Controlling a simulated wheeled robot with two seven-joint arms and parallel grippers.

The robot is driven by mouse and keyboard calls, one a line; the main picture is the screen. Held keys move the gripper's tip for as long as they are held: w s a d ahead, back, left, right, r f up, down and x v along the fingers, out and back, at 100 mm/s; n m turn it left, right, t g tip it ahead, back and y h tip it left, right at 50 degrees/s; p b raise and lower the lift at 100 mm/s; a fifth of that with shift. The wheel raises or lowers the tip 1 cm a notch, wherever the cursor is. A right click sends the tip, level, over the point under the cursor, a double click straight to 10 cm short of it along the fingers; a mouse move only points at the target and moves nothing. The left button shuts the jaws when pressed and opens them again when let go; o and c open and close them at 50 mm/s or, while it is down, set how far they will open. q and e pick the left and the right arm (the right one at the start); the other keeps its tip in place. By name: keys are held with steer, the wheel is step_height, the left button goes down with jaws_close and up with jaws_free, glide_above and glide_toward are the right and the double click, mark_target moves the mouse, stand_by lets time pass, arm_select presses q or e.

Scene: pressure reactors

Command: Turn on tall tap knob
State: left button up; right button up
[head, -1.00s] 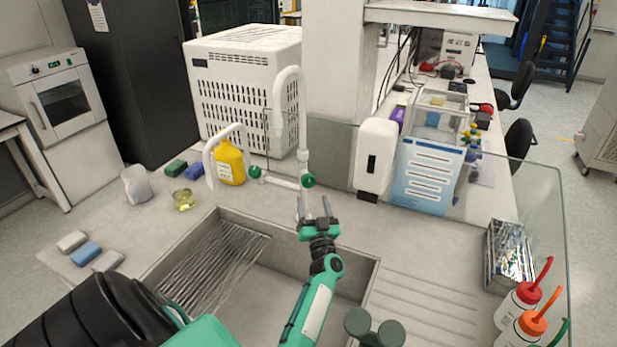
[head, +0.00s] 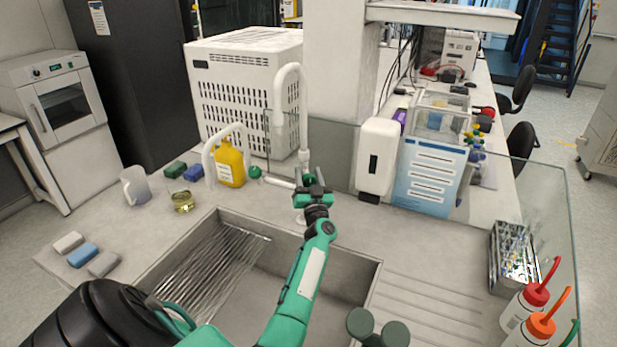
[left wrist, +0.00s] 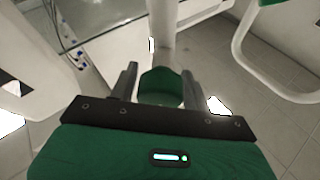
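The tall white tap (head: 304,110) rises behind the sink and hooks over at its top. Its green knob (left wrist: 160,86) is low on the tap's front; in the head view my gripper largely covers it. My left gripper (head: 312,178) is at the knob. In the left wrist view my left gripper (left wrist: 157,84) is open, with one finger on each side of the green knob. I cannot tell if the fingers touch it. A second green knob (head: 255,172) sits to the left, by the lower white tap (head: 226,130). My right gripper is not in view.
The sink (head: 250,290) lies below my left arm. A yellow bottle (head: 229,165), a beaker (head: 183,201) and a mug (head: 135,186) stand to the left. A soap dispenser (head: 376,155) stands right of the tap. Wash bottles (head: 525,305) stand at the right edge.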

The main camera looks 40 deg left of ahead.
arm_select(q)
steer(key=c, duration=0.6)
steer(key=shift+f+n, duration=0.1)
steer(key=shift+n, duration=0.3)
steer(key=n+g+y+b, duration=0.1)
steer(key=n, duration=0.2)
steer(key=n+g+y+b, duration=0.1)
steer(key=n+g, duration=0.1)
steer(key=n, duration=0.1)
steer(key=shift+s+n, duration=0.15)
steer(key=shift+n, duration=0.15)
steer(key=n+g, duration=0.2)
steer(key=n, duration=0.1)
steer(key=shift+a+y+b, duration=0.1)
steer(key=shift+y+b, duration=0.2)
steer(key=shift+b, duration=0.1)
steer(key=shift+s+f+n+g, duration=0.15)
steer(key=shift+n+g, duration=0.55)
steer(key=shift+n, duration=1.1)
steer(key=shift+a+b, duration=0.1)
steer(key=shift+b, duration=0.2)
steer(key=o, duration=1)
